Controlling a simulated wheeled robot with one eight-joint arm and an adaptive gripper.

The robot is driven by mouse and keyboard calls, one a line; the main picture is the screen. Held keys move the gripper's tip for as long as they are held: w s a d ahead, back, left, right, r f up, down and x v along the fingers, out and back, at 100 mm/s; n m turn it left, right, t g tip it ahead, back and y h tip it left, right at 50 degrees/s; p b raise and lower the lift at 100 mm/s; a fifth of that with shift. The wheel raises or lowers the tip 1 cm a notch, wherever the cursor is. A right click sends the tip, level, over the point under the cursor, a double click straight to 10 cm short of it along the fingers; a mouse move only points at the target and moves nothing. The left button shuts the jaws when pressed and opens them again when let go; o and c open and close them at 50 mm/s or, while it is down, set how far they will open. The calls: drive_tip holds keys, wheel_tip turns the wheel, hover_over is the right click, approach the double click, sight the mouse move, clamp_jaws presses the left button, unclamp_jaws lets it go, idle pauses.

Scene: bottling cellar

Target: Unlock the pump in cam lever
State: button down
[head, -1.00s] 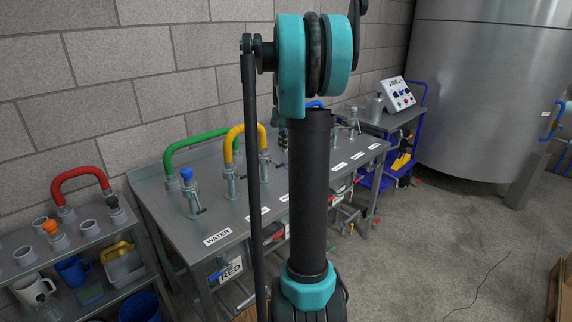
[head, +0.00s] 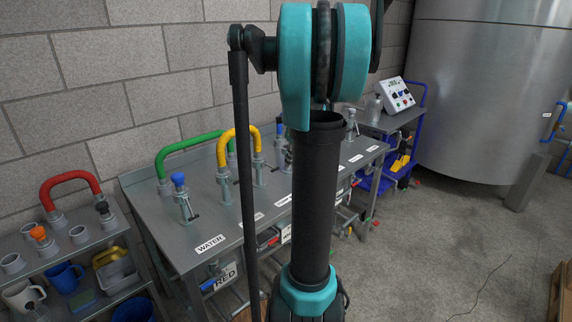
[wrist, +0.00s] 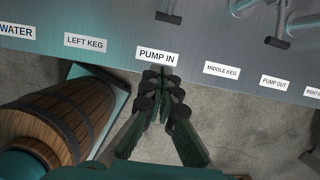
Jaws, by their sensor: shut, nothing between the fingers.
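The white PUMP IN label (wrist: 157,56) is on the front edge of the steel bench (wrist: 120,25) in the wrist view. Just behind it, at the top of that view, a dark lever handle (wrist: 168,17) sticks out over the bench; its fitting is cut off by the frame. My gripper (wrist: 163,84) is shut and empty, just in front of the label and the bench edge, apart from the lever. In the head view my arm covers part of the bench, and the gripper cannot be seen.
Another lever (wrist: 277,42) stands to the right, near the MIDDLE KEG label (wrist: 221,70). A wooden barrel (wrist: 55,120) is below left. Yellow (head: 236,133) and green (head: 190,146) hoses arch over the bench. Floor at right (head: 440,250) is open.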

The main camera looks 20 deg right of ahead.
drive_tip(key=w+a+f, duration=0.2)
drive_tip(key=w+f, duration=0.3)
drive_tip(key=f, duration=0.1)
drive_tip(key=shift+w, duration=0.25)
drive_tip(key=shift+r, duration=0.1)
idle(0.4)
